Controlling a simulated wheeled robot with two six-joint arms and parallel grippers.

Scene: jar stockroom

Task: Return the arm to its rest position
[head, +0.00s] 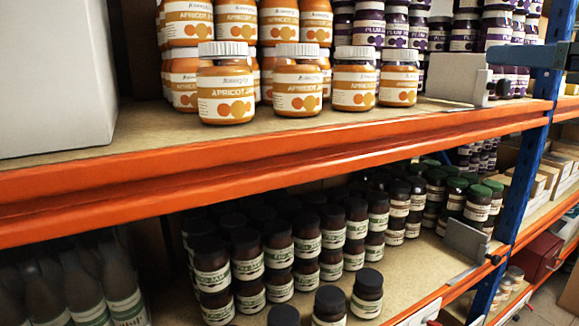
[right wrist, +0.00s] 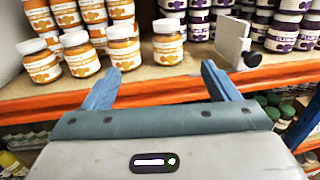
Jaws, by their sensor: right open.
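My right gripper (head: 502,54) shows at the upper right edge of the head view, in front of the upper shelf near the blue upright. In the right wrist view its two blue fingers (right wrist: 160,70) are spread wide with nothing between them. They point toward the upper shelf's orange front beam (right wrist: 165,88), and the apricot jam jars (right wrist: 123,46) stand beyond them. The gripper holds nothing. My left gripper is not in view.
Apricot jars (head: 226,92) line the upper shelf, with plum jars (head: 368,25) to their right. A pale divider (head: 457,78) stands near the shelf edge. The orange beam (head: 270,150) and blue upright (head: 527,160) frame the rack. Dark jars (head: 278,244) fill the lower shelf.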

